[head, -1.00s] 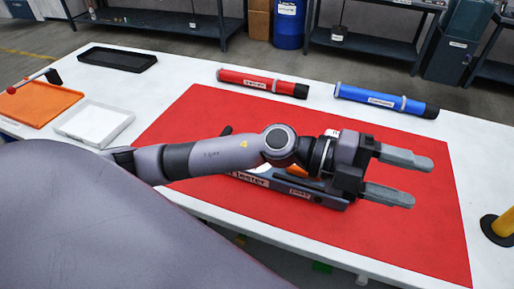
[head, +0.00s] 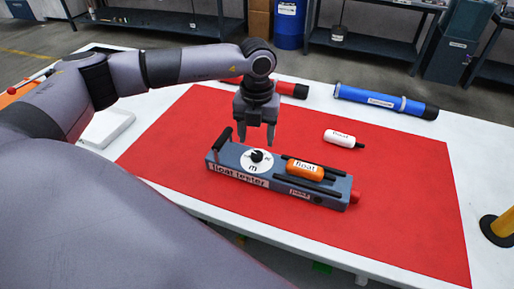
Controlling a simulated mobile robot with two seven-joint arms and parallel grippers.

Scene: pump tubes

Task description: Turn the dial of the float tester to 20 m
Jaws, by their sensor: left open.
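The float tester (head: 275,175) is a blue-grey box lying on the red mat. Its dial (head: 257,157) is a white disc with a black knob on the top face, left of centre; the markings are too small to read. An orange float (head: 305,170) lies between black rails on its right half. A black handle stands at its left end and a red part is at its right end. My left gripper (head: 258,143) points down with fingers apart, just above or behind the dial; I cannot tell whether it touches the knob. My right gripper is not in view.
A white float (head: 344,139) lies on the red mat (head: 400,210) behind the tester. A blue tube (head: 385,101) and a red tube (head: 295,89), partly hidden by my arm, lie at the table's back. A white tray (head: 108,128) is at left. The mat's right side is clear.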

